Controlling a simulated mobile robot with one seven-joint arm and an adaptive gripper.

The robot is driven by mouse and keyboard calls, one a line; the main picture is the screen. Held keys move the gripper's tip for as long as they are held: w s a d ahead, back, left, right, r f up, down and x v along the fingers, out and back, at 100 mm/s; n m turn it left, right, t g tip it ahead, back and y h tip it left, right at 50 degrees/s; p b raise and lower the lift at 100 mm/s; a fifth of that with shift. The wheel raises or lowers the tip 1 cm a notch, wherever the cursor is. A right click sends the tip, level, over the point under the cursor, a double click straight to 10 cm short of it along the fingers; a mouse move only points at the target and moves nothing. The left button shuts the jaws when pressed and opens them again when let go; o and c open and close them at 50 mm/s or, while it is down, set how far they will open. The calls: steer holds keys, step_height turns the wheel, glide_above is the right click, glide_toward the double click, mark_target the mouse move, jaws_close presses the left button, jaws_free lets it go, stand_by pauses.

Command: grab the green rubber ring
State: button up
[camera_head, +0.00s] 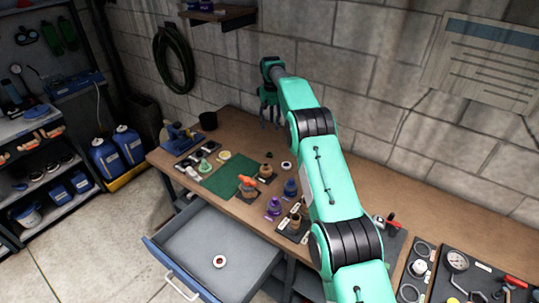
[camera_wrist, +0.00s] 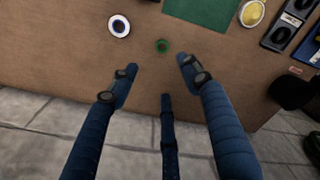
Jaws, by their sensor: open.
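The green rubber ring (camera_wrist: 162,45) lies flat on the brown workbench top in the wrist view, near the top middle. In the head view my gripper (camera_head: 269,108) hangs above the back of the bench by the wall.
A white ring-shaped piece (camera_wrist: 119,26) lies left of the green ring. A green mat (camera_wrist: 200,12) and a yellow round piece (camera_wrist: 252,13) lie right of it.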

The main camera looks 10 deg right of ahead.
steer(key=f, duration=0.3)
steer(key=w+f, duration=0.1)
steer(key=f, duration=0.1)
steer(key=shift+w+f+p, duration=0.1)
steer(key=shift+f+p, duration=0.2)
steer(key=shift+f, duration=0.1)
steer(key=shift+f, duration=0.1)
steer(key=shift+f+b, duration=0.35)
steer(key=shift+f, duration=3.85)
steer(key=shift+f, duration=2.6)
steer(key=c, duration=0.8)
